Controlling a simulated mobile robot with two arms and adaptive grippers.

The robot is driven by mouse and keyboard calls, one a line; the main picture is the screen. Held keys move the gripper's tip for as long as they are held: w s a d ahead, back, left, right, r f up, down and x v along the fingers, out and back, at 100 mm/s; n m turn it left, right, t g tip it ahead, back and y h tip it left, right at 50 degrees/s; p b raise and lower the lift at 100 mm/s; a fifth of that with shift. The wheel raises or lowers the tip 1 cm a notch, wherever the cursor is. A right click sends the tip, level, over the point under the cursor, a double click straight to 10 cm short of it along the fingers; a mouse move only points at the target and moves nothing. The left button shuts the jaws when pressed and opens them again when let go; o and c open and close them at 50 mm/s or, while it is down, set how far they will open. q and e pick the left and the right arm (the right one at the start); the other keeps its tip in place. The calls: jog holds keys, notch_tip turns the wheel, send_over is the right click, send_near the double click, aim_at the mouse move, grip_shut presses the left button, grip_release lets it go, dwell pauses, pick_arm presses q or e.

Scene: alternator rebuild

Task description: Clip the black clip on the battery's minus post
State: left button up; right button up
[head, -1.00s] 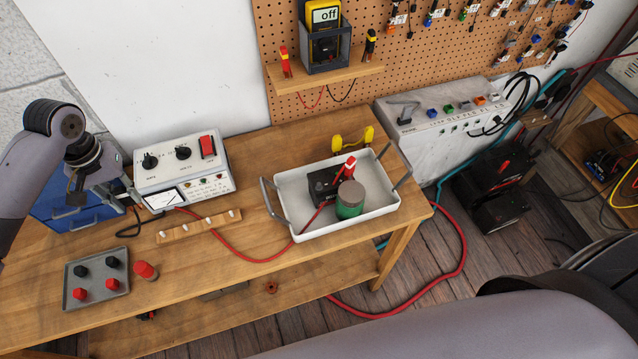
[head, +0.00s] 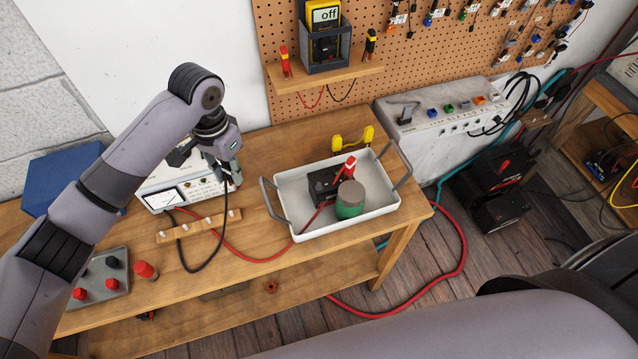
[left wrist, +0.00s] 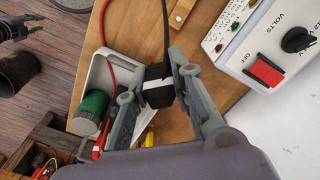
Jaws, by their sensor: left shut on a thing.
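My left gripper (head: 228,183) is shut on the black clip (left wrist: 158,88), above the bench and left of the white tray (head: 290,222). A black cable (head: 190,268) hangs from the clip to the bench. The black battery (head: 321,187) sits in the tray, with the red clip (head: 350,165) on its right side. The jar hides part of the battery, and I cannot make out its minus post. In the left wrist view the gripper hides most of the tray. A dark grey part at that view's upper left looks like my right gripper (left wrist: 16,28); its jaws are unclear.
A green jar (head: 350,203) stands in the tray in front of the battery. A pegged wooden strip (head: 190,229) and a small tray of knobs (head: 118,292) lie at the left. Yellow clips (head: 352,138) stand behind the tray.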

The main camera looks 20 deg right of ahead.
pick_arm(q)
jog(key=d+m, duration=0.4)
jog(key=d, duration=0.5)
jog(key=m+b, duration=0.4)
jog(key=b, duration=0.2)
send_over(319, 183)
notch_tip(319, 183, down, 4)
jog(key=shift+f, duration=0.6)
jog(key=shift+f+b, duration=0.45)
jog(key=shift+f, duration=0.7)
